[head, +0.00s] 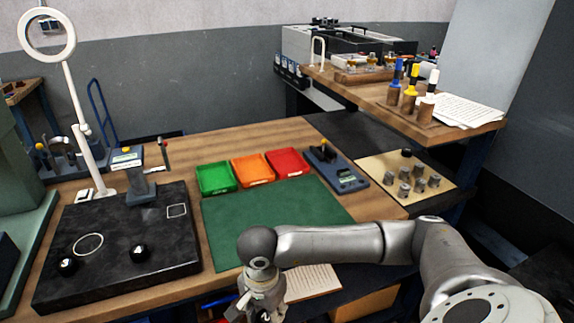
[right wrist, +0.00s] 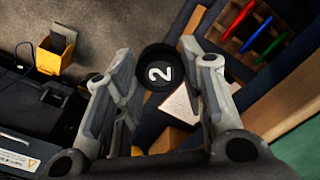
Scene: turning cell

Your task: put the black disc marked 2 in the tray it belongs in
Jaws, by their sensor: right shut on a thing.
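My right gripper (head: 258,302) is low at the bottom of the head view, in front of the bench's near edge. In the right wrist view its two fingers (right wrist: 160,85) are shut on the black disc marked 2 (right wrist: 158,73), whose white number faces the camera. A green tray (head: 219,191), an orange tray (head: 256,182) and a red tray (head: 291,174) stand in a row behind the green mat. The trays look empty. My left gripper is not in view.
A black plate (head: 110,225) at the left bears a black piece marked 3 (head: 67,265), another black piece (head: 140,253) and a gauge stand (head: 138,185). The green mat (head: 270,215) is clear. A blue-grey device (head: 345,178) stands right of the trays.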

